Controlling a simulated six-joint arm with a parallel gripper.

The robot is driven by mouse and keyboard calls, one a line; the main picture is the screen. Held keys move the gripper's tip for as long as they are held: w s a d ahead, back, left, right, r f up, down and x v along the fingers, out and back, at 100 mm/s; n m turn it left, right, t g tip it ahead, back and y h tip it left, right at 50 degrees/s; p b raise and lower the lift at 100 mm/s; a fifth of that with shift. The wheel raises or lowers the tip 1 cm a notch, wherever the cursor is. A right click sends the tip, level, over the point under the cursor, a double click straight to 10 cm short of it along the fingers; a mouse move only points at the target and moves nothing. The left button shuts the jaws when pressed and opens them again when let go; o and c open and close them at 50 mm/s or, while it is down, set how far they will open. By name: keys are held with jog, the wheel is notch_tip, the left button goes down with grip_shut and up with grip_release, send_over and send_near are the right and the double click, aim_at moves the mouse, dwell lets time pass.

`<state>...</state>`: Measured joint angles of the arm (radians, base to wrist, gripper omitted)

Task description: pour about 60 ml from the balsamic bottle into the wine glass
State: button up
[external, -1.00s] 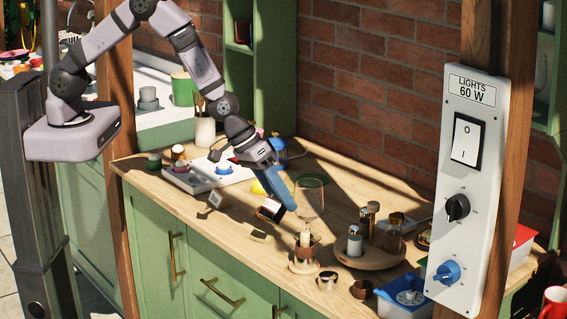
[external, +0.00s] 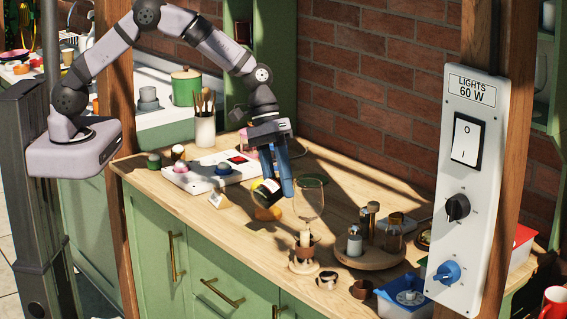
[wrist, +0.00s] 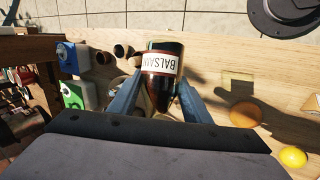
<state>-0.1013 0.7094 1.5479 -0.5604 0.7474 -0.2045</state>
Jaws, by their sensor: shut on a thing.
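The balsamic bottle (external: 263,189) is dark with a white label. My gripper (external: 279,188) is shut on it, its blue fingers on either side. In the wrist view the bottle (wrist: 163,62) sits between the fingertips (wrist: 157,100), its label upside down and its narrow end towards me. The bottle is held tilted above the counter, left of the wine glass. The wine glass (external: 309,198) is clear and stands upright on the counter. I cannot make out any liquid in it, and cannot pick it out in the wrist view.
A round wooden board (external: 368,256) with several bottles stands right of the glass. An orange round thing (external: 268,213) lies below the bottle. A white panel (external: 212,176) is behind left.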

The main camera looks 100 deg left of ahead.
jog(key=shift+w+a+r+g+h+p, duration=0.3)
jog(key=shift+w+a+r+h+p, duration=0.15)
jog(key=shift+p, duration=0.5)
jog(key=shift+a+r+h+p, duration=0.15)
jog(key=shift+r+h+p, duration=0.1)
jog(key=shift+p, duration=0.15)
jog(key=shift+r+g, duration=0.1)
jog(key=shift+g, duration=0.3)
jog(key=shift+w+r+n+g+h+p, duration=0.15)
jog(key=shift+r+n+g+h+p, duration=0.4)
jog(key=shift+h+p, duration=0.45)
dwell(1.1)
jog(key=shift+s+d+f+m+t+y+b, duration=0.1)
jog(key=shift+s+f+m+t+y+b, duration=0.1)
jog(key=shift+f+t+y+b, duration=0.3)
jog(key=shift+s+d+f+m+t+y+b, duration=0.15)
jog(key=shift+f+y+b, duration=0.25)
jog(key=shift+b, duration=0.25)
jog(key=shift+w+a+r, duration=0.1)
jog(key=shift+w, duration=0.05)
jog(key=shift+y+b, duration=0.3)
